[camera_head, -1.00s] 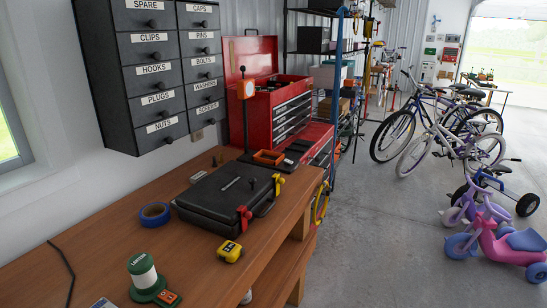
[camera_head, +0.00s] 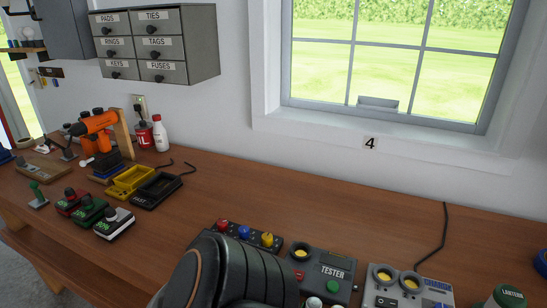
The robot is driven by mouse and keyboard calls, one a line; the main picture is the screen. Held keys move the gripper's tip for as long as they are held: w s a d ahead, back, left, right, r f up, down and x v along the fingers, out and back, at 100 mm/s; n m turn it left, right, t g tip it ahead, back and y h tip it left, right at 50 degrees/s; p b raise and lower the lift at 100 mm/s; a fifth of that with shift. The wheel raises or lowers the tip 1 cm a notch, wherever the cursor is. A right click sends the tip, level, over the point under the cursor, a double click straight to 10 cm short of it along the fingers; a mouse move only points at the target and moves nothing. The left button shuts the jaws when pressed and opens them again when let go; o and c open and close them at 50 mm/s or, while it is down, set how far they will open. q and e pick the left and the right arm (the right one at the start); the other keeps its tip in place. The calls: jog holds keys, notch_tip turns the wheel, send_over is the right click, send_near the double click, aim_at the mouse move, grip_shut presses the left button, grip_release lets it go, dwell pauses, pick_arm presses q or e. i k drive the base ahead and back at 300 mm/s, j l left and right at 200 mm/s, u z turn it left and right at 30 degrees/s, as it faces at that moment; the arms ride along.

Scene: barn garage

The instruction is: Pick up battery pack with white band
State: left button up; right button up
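Several battery packs stand in a row on the left part of the wooden bench. The one with the white band (camera_head: 114,223) is nearest to me and farthest right in the row. Beside it are a battery pack with a green band (camera_head: 90,210) and one with a red band (camera_head: 72,201). A dark, rounded link of my own arm fills the bottom middle of the view, to the right of the packs. Neither gripper shows.
The wooden bench (camera_head: 215,195) runs along the wall, clear just right of the packs. Behind them are a yellow tray (camera_head: 130,182), a black tray (camera_head: 157,190) and an orange drill (camera_head: 93,125). A tester box (camera_head: 325,272) and a charger (camera_head: 405,287) stand at the front right.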

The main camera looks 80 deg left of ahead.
aim_at(115, 221)
jog(key=u, duration=3.7)
jog(key=j+z, duration=0.1)
jog(key=z, duration=0.25)
jog(key=i+j+z, duration=0.15)
jog(key=z, duration=0.2)
jog(key=i+j+z, duration=0.1)
jog(key=j+z, duration=0.15)
jog(key=j, duration=0.2)
jog(key=j+z, duration=0.2)
jog(key=j, duration=0.25)
jog(key=j+z, duration=0.25)
jog(key=j, duration=1.65)
jog(key=i, duration=0.05)
